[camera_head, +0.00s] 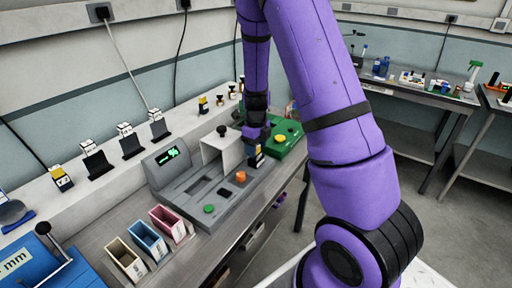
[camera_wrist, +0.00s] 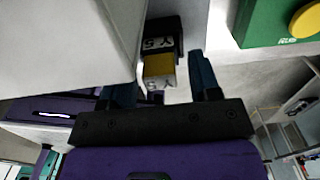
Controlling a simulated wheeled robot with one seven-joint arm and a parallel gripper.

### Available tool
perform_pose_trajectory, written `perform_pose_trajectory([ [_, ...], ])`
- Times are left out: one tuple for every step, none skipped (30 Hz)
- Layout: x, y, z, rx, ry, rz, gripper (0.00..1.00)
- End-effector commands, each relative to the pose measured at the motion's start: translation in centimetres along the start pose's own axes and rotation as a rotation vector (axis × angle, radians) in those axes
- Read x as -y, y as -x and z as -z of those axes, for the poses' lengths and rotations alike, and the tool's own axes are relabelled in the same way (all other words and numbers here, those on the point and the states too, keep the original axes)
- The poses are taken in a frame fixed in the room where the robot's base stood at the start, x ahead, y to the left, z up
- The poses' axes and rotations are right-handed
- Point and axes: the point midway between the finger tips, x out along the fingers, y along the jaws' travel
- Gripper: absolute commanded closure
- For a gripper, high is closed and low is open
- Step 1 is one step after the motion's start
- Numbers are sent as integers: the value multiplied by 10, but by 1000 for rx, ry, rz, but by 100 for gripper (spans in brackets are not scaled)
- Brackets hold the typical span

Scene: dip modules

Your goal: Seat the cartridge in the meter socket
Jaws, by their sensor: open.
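A cartridge (camera_head: 255,157) with a dark body and a yellow and white end stands at the right side of the grey meter (camera_head: 185,192), beside a white upright panel. In the wrist view the cartridge (camera_wrist: 160,68) shows its yellow band and "Y5" labels. My gripper (camera_head: 256,136) is just above it in the head view. In the wrist view its two dark blue fingers are apart, one on each side of the cartridge, with a gap at the right finger. The left finger is partly hidden. The meter has dark recesses on its top; I cannot tell which is the socket.
The white panel (camera_head: 223,147) stands close to my gripper's left. A green box (camera_head: 289,133) with a yellow button is close on the right. Three coloured bins (camera_head: 125,259) stand in front of the meter. Several dark stands line the ledge behind.

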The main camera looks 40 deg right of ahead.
Motion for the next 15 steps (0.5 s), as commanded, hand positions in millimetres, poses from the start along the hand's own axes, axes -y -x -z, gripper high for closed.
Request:
perform_pose_trajectory([
  [0, 4, -1, 2, 1, 1, 43],
  [0, 7, -1, 2, 1, 1, 43],
  [0, 12, -1, 2, 2, 2, 43],
  [0, 17, -1, 4, 2, 2, 43],
  [0, 22, -1, 4, 2, 2, 43],
  [0, 29, -1, 4, 2, 2, 43],
  [0, 36, -2, 5, 3, 3, 43],
  [0, 42, -2, 5, 3, 3, 43],
  [0, 50, -2, 5, 3, 3, 43],
  [0, 57, -1, 5, 2, 2, 43],
  [0, 63, -1, 5, 2, 3, 43],
  [-1, 71, -1, 4, 3, 2, 43],
  [0, 76, -1, 5, 3, 2, 43],
  [0, 82, -1, 4, 2, 2, 43],
  [0, 89, -1, 4, 2, 2, 43],
])
